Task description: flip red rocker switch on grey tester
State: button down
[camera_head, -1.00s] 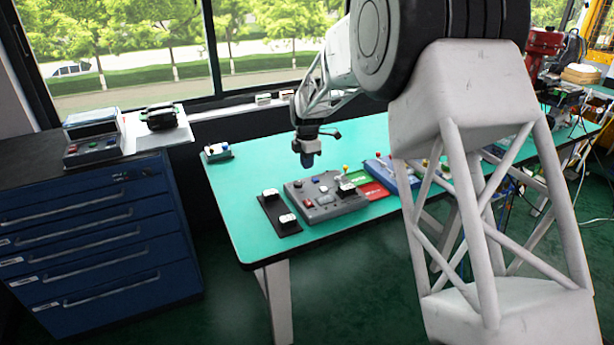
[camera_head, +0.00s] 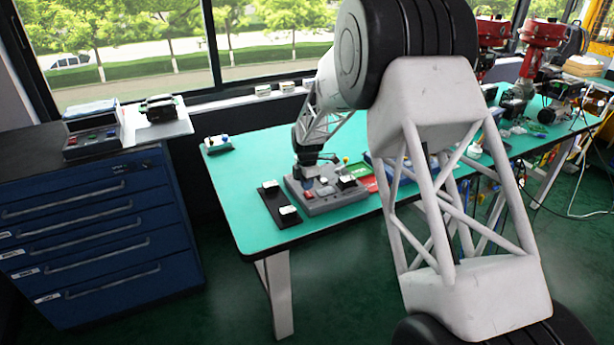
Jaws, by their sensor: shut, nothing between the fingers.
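The grey tester (camera_head: 332,201) lies on the green-topped table, with several buttons and black-and-white parts on its top. A small red control, which looks like the red rocker switch (camera_head: 308,196), shows on the tester's left part; its position is too small to tell. My gripper (camera_head: 307,180) points down at the far left part of the tester, low and close to its top. The gripper is shut and empty. I cannot tell whether it touches the tester. It hides some of the controls behind and beneath it.
A black plate with white-topped parts (camera_head: 270,191) lies just left of the tester. A red and green panel (camera_head: 360,171) and a blue box lie to its right, partly behind my arm. A small box (camera_head: 218,144) sits at the table's far left corner. The table's left part (camera_head: 232,188) is clear.

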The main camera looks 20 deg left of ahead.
aim_at(309, 194)
jog(key=shift+f, duration=0.6)
jog(key=shift+f, duration=0.25)
jog(key=shift+s+d, duration=0.1)
jog(key=shift+s+d+r, duration=0.3)
jog(key=shift+s+d, duration=0.1)
jog(key=shift+r, duration=0.15)
dwell(0.5)
notch_tip(309, 194, up, 14)
dwell(0.7)
